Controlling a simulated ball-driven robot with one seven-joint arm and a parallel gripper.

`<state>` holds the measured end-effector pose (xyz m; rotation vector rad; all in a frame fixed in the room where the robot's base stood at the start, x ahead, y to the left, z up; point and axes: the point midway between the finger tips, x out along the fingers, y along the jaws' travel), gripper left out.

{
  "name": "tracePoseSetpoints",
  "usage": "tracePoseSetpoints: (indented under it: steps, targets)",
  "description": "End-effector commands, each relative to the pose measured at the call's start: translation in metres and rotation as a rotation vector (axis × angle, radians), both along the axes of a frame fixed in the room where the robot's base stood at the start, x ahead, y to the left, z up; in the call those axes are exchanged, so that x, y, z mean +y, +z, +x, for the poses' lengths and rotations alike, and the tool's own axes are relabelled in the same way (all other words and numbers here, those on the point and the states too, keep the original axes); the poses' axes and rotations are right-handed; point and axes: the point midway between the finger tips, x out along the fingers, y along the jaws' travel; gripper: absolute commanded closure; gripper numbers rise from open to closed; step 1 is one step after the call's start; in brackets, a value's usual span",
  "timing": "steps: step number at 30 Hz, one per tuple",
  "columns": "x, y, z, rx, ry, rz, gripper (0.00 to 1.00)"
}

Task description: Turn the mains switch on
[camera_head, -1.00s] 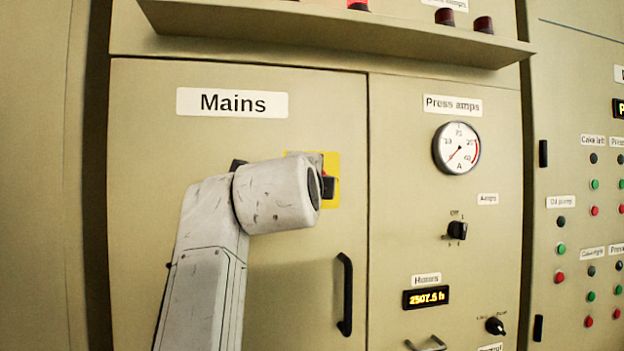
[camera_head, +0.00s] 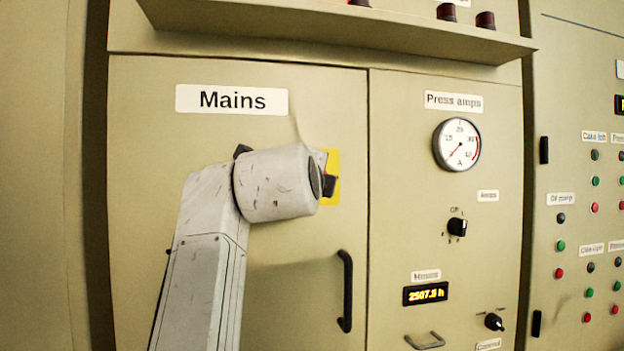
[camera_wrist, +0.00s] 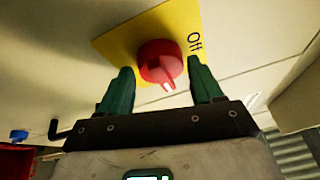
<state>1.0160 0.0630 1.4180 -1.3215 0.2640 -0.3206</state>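The mains switch is a red rotary knob (camera_wrist: 157,58) on a yellow plate (camera_wrist: 118,40), seen in the wrist view. Its white mark points toward the bottom of the picture, and the word "Off" is printed on the plate to its right. My gripper (camera_wrist: 162,75) is open, with one green finger on each side of the knob and a gap on both sides. In the head view my arm hides the knob; part of the yellow plate (camera_head: 334,165) shows below and right of the "Mains" label (camera_head: 231,100).
The mains cabinet door has a black handle (camera_head: 346,292) below right of the plate. A ledge (camera_head: 340,32) juts out above. A gauge (camera_head: 457,145) and a black selector (camera_head: 457,227) sit on the panel to the right. A red object (camera_wrist: 15,158) shows at the wrist view's lower left.

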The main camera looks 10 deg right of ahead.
Motion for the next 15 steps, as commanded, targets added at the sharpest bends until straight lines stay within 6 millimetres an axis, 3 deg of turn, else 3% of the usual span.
tracePoseSetpoints:
  steps: [4, 15]
  targets:
    - [0.0005, 0.0006, -0.0001, -0.001, 0.001, -0.003, 0.21]
    - [0.0053, 0.0004, -0.0091, -0.004, 0.002, -0.005, 0.21]
